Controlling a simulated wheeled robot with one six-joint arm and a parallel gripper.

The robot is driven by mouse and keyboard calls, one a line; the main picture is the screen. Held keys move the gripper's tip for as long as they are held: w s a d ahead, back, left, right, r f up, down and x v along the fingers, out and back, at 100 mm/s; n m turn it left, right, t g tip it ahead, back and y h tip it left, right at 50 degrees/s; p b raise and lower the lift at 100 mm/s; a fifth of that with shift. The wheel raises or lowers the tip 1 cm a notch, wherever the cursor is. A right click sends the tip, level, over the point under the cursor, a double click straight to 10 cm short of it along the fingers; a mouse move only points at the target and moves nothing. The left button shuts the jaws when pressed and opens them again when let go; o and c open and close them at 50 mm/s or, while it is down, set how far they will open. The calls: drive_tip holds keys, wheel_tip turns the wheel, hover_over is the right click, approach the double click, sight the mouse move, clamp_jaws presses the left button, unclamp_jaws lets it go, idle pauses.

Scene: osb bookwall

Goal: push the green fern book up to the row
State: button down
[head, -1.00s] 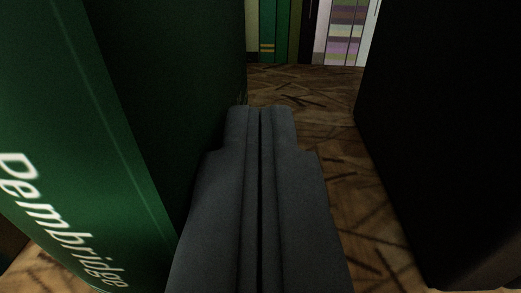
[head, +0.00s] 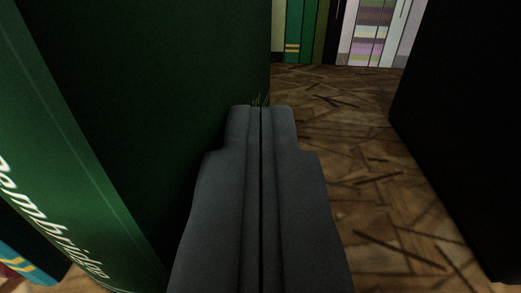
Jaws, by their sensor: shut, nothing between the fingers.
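The green book (head: 120,90) stands upright at the left, large and close, with pale lettering ending in "bridge" on its spine. My gripper (head: 261,108) is shut and empty, low in the gap at the book's right side. Its left finger overlaps the book's dark side face in the picture; whether it touches is hard to tell. Other books (head: 18,250) show at the lower left, beyond the green book's spine.
A large black upright object (head: 465,120) stands at the right. Bare wood-strand board (head: 345,150) lies between it and my gripper. At the back stand more books, teal (head: 294,35) and striped pale ones (head: 372,32).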

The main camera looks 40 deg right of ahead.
drive_tip(key=shift+w+a+f, duration=0.1)
drive_tip(key=shift+w+a, duration=0.3)
drive_tip(key=shift+a, duration=0.15)
drive_tip(key=shift+s+d, duration=0.25)
drive_tip(key=v, duration=1)
idle(0.4)
idle(0.4)
